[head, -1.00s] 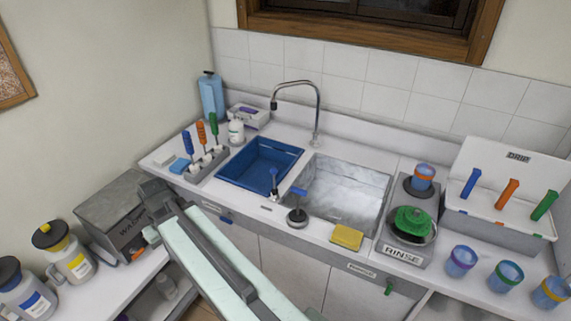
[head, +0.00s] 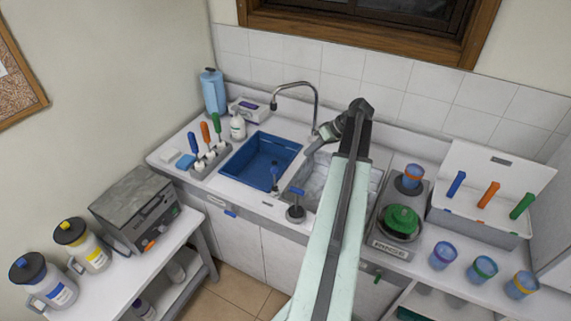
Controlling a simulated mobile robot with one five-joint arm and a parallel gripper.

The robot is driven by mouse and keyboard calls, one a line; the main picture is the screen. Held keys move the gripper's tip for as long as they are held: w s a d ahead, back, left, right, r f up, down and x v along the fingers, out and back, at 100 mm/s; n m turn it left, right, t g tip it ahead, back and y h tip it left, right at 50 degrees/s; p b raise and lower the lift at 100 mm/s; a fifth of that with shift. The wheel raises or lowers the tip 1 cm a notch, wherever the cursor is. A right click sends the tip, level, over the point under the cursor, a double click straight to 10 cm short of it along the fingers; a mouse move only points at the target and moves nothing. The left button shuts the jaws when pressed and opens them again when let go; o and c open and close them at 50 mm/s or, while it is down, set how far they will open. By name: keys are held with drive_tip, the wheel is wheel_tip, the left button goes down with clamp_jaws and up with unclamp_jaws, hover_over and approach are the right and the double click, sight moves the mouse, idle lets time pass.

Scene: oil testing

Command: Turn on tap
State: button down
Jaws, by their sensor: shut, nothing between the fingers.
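The tap is a curved chrome spout (head: 316,97) that rises at the back edge of the sink, its end hanging over the blue basin side. Its base is close behind my gripper. My gripper (head: 311,147) is shut and empty over the back left part of the grey sink basin (head: 372,182), near the foot of the tap; I cannot tell whether it touches it. No tap lever is clearly visible.
The blue basin (head: 248,172) is left of the grey sink. Several cups, including a blue one (head: 443,254), line the right counter.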

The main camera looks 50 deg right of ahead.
drive_tip(key=w+a+f+b, duration=0.6)
drive_tip(key=a+f+b, duration=0.1)
drive_tip(key=shift+w, duration=0.3)
